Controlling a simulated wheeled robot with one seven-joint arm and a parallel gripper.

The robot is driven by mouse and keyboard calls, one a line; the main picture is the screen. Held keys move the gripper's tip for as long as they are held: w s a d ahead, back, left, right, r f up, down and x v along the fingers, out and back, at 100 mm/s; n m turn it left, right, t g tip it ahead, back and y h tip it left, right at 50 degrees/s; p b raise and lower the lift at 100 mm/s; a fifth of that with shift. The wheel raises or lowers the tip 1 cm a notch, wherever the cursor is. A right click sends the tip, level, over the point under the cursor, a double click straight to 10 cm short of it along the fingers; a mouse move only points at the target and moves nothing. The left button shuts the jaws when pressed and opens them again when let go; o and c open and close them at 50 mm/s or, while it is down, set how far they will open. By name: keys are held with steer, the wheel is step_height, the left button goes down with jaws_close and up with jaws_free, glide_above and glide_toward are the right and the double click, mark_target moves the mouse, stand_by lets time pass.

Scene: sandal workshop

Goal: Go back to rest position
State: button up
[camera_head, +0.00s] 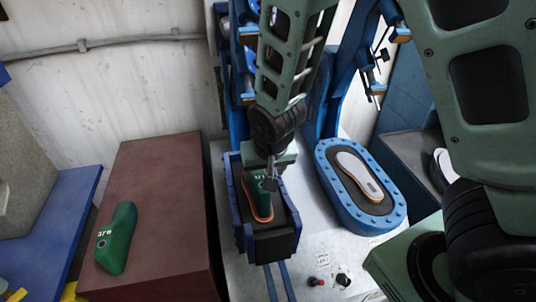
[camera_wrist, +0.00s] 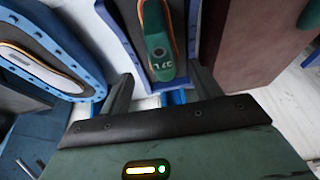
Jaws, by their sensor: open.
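My gripper (camera_head: 268,172) is in the middle of the head view, pointing down over the blue rectangular holder (camera_head: 245,232). In the wrist view its two fingers (camera_wrist: 162,88) stand apart with nothing between them. A green shoe last (camera_head: 260,180) with an orange-edged sole under it sits in this holder. It also shows in the wrist view (camera_wrist: 160,52), beyond the fingertips and apart from them. In the head view, the gripper partly hides the last.
A blue oval holder (camera_head: 325,172) with a pale sole (camera_head: 358,172) stands to the right on the grey table (camera_head: 290,262). Another green last (camera_head: 116,238) lies on the brown block (camera_head: 165,185) at left. Blue machine frames (camera_head: 236,110) rise behind. Two knobs (camera_head: 330,280) sit at the front.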

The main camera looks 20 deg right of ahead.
steer(key=p+v, duration=0.1)
steer(key=v, duration=0.6)
steer(key=shift+r+p, duration=0.3)
steer(key=shift+s, duration=0.1)
steer(key=s+a+r+n+g+b, duration=0.1)
steer(key=s+a+n, duration=0.1)
steer(key=s, duration=0.4)
steer(key=s+a+r+n+g+b, duration=0.1)
steer(key=s+n, duration=0.3)
steer(key=s, duration=0.2)
steer(key=s+a+r+n+g+y+b, duration=0.1)
steer(key=s+a+n+g, duration=0.1)
steer(key=s+n, duration=0.2)
steer(key=shift+s+a+r, duration=0.35)
steer(key=shift+s+a, duration=0.05)
steer(key=shift+s, duration=0.65)
